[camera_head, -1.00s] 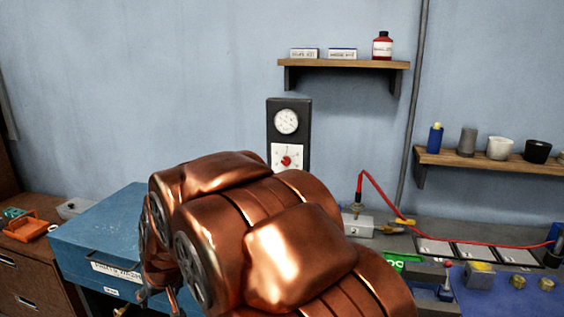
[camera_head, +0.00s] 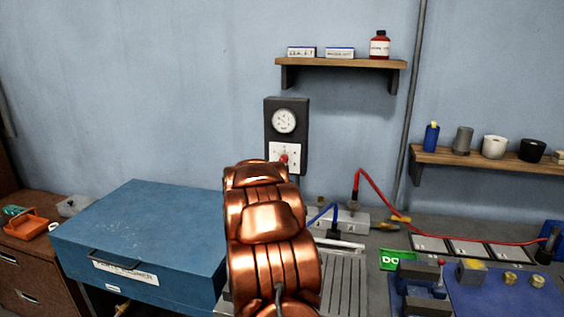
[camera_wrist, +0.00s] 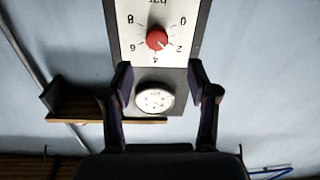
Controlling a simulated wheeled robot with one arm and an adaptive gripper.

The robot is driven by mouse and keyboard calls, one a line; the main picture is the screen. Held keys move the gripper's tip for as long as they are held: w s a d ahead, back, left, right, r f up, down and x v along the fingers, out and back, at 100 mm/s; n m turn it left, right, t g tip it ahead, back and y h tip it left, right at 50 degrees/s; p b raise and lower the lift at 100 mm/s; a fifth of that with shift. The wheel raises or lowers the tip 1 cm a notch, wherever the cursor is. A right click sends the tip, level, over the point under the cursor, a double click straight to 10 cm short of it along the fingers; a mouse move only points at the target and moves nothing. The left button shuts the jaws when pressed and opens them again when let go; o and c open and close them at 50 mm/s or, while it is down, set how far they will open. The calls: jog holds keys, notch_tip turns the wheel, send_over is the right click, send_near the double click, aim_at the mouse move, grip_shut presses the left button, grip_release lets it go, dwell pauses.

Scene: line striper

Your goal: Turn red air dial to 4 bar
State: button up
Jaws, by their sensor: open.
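The red air dial (camera_wrist: 157,38) is a round knob on a white scale plate (camera_wrist: 130,45) in the wrist view, which shows it upside down. The scale reads 0, 2, 4, 6 and 8. A small light mark on the knob appears to face the 2 side, but it is too small to be sure. In the head view the dial (camera_head: 284,158) sits low on the dark wall panel (camera_head: 302,135), just above my arm. My gripper (camera_wrist: 160,76) is open and empty, its fingers spread either side of the panel below the knob in the picture. The head view hides it behind my arm.
A round pressure gauge (camera_head: 284,121) is above the dial on the same panel. A wooden shelf (camera_head: 340,63) with boxes and a red bottle hangs above. A blue case (camera_head: 140,240) stands left; a bench with red and blue hoses (camera_head: 375,190) lies right.

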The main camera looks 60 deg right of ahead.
aim_at(283, 161)
jog(key=shift+s+p+x, duration=0.2)
jog(key=shift+p+x, duration=1.6)
jog(key=shift+x, duration=2.25)
jog(key=shift+r, duration=0.1)
grip_shut()
